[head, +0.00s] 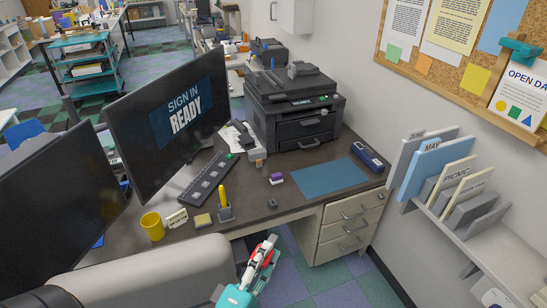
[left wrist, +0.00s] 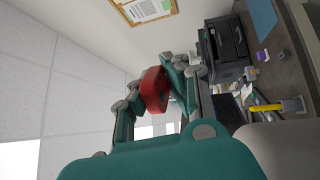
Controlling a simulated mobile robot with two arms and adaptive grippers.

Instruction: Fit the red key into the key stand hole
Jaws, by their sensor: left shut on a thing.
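My left gripper (head: 264,252) is at the bottom middle of the head view, in front of the desk's near edge. It is shut on the red key (left wrist: 154,92), whose red body shows between the fingers in the left wrist view. In the head view the fingers hide most of the key. A small dark grey block (head: 272,203) lies on the desk beyond the gripper. A grey holder (head: 226,214) with an upright yellow piece (head: 222,196) stands to its left. I cannot tell which of these is the key stand, and no hole is clear.
The dark desk (head: 285,222) also bears a yellow mug (head: 153,226), a purple and white block (head: 276,178), a blue mat (head: 328,177), a black printer (head: 297,112) and monitors (head: 165,120). A pale chair back (head: 165,265) stands left of the gripper. Drawers (head: 350,225) are at right.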

